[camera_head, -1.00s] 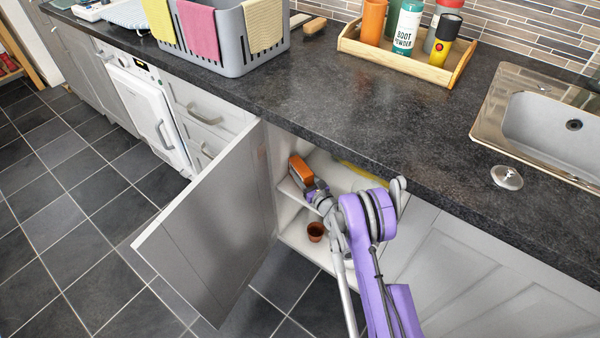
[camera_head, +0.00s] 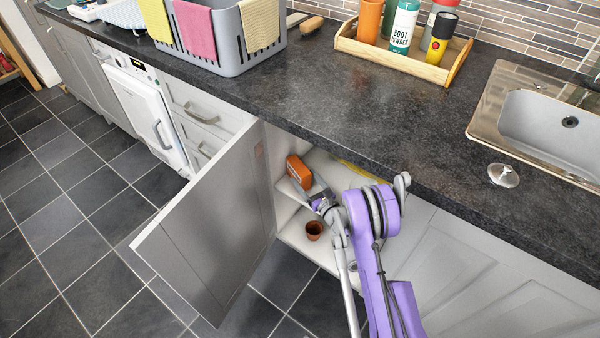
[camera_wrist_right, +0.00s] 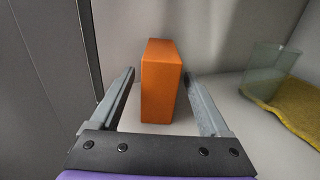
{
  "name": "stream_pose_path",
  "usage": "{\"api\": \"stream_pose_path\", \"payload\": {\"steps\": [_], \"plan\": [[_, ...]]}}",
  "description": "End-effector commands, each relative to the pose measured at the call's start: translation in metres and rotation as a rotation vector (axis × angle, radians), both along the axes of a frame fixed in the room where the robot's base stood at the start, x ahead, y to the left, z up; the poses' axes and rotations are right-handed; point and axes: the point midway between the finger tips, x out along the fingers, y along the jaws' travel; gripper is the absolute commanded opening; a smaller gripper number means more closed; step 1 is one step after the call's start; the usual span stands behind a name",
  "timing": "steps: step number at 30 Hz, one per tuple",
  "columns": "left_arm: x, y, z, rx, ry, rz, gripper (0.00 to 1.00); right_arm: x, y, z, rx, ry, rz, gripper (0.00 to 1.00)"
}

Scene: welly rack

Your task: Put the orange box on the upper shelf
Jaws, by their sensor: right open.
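The orange box (camera_head: 299,173) stands upright on the upper shelf (camera_head: 287,189) inside the open cabinet, near its left side. In the right wrist view the box (camera_wrist_right: 161,82) stands on the pale shelf surface, ahead of and between my right gripper's fingers. My right gripper (camera_head: 314,194) reaches into the cabinet. My left gripper is not in view.
The open cabinet door (camera_head: 215,220) is left of my arm. A brown pot (camera_head: 314,230) stands on the lower shelf. A clear glass (camera_wrist_right: 268,72) and a yellow cloth (camera_wrist_right: 292,108) are on the upper shelf to the right. The dark countertop (camera_head: 330,110) overhangs the cabinet.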

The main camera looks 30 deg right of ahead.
Motion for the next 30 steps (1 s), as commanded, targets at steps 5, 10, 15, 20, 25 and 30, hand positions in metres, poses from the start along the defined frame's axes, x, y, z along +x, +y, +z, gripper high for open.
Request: {"api": "stream_pose_path", "payload": {"steps": [5,10,15,20,25,30], "plan": [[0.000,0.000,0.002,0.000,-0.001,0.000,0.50,-0.044,-0.001,0.001,0.000,0.000,-0.002,0.80],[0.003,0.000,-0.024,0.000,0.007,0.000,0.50,-0.064,-0.001,-0.005,0.000,0.002,-0.001,0.80],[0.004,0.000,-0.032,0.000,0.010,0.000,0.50,-0.073,0.001,-0.002,-0.004,0.002,0.003,0.80],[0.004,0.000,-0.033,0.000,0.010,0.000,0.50,-0.068,0.023,0.014,-0.118,0.034,0.059,0.80],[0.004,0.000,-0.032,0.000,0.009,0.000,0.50,-0.061,0.092,0.049,-0.494,0.116,0.256,0.80],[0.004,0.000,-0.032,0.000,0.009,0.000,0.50,-0.084,0.162,0.075,-0.940,0.173,0.510,0.80]]}}
